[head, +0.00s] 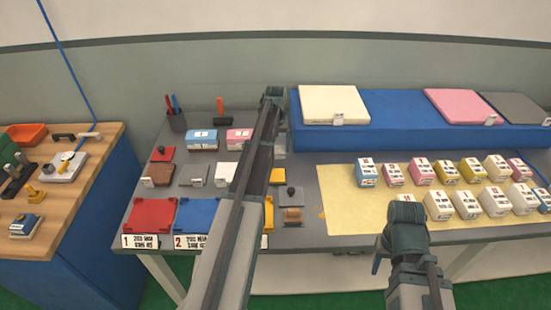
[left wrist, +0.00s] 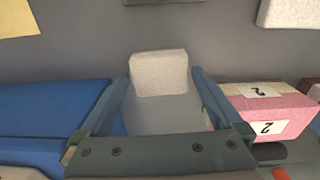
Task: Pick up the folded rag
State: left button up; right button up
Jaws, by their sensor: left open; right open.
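A whitish block-like thing, which I take to be the folded rag (left wrist: 160,74), sits on the grey table in the left wrist view. It shows between the two blue-grey fingers of my left gripper (left wrist: 163,92). The fingers stand apart on either side of it, and I cannot tell whether they touch it. In the head view my left gripper (head: 273,94) is at the table's back, just left of the blue platform, and my arm largely hides the spot beneath. My right gripper (head: 380,252) is open near the table's front edge, below the yellow mat.
A pink box (left wrist: 268,110) is beside the left gripper. The blue platform (head: 390,133) bears cream, pink and grey mattresses. Several small boxes stand on the yellow mat (head: 345,205). Red (head: 152,215) and blue (head: 197,214) trays are at the front left. A wooden bench (head: 85,190) stands left.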

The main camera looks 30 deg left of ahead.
pick_arm(q)
jog(key=shift+f, duration=0.65)
pick_arm(e)
jog(key=shift+f, duration=0.6)
pick_arm(q)
jog(key=shift+r, duration=0.1)
jog(key=c, duration=1.1)
pick_arm(e)
jog(key=shift+r, duration=0.1)
pick_arm(q)
jog(key=shift+r+p, duration=0.4)
jog(key=shift+r, duration=0.1)
notch_tip(320, 180, up, 3)
jog(key=p, duration=0.2)
jog(key=shift+p, duration=0.4)
jog(key=s+d, duration=0.2)
jog(key=d, duration=0.2)
jog(key=s+d, duration=0.2)
jog(key=d, duration=0.3)
jog(key=s+d+r+p, duration=0.1)
jog(key=s+d, duration=0.1)
jog(key=d, duration=0.3)
jog(key=shift+s+d, duration=0.25)
jog(key=shift+s, duration=0.15)
pick_arm(e)
notch_tip(320, 180, up, 5)
jog(key=shift+f, duration=0.1)
